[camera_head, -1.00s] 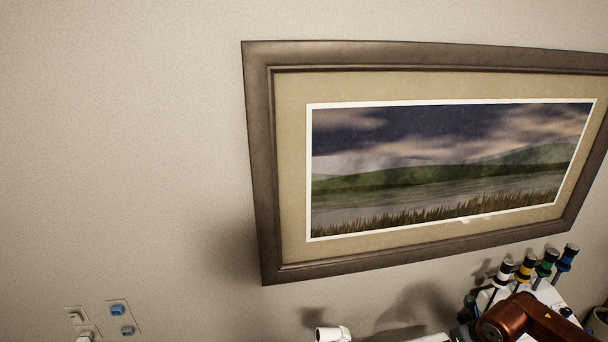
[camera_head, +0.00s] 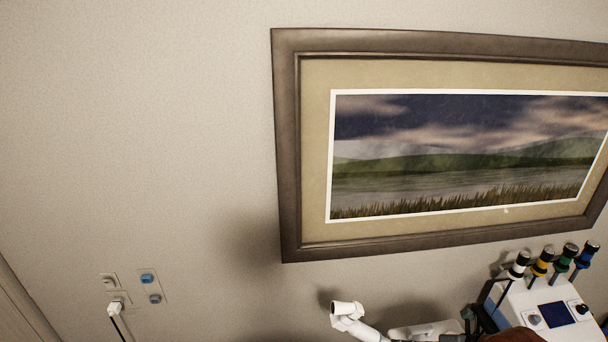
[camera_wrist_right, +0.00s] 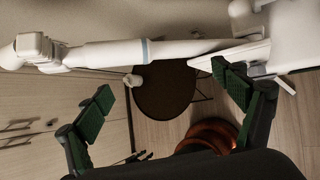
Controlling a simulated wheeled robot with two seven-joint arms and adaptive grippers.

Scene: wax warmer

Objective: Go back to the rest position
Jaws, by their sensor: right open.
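My right gripper (camera_wrist_right: 165,97) shows in the right wrist view with its two green-padded fingers spread wide and nothing between them. Beyond the fingers are a wooden floor and a dark round surface (camera_wrist_right: 165,90). My left gripper is not seen in either view. In the head view, a reddish-brown rounded part (camera_head: 512,336) shows at the bottom edge, mostly cut off; a similar reddish part is low in the right wrist view.
A white device with several colored-collar probes (camera_head: 548,305) stands at lower right. A white jointed arm (camera_head: 352,318) is beside it and crosses the right wrist view (camera_wrist_right: 110,54). A framed landscape (camera_head: 290,150) hangs on the wall. Wall outlets (camera_head: 148,285) are at lower left.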

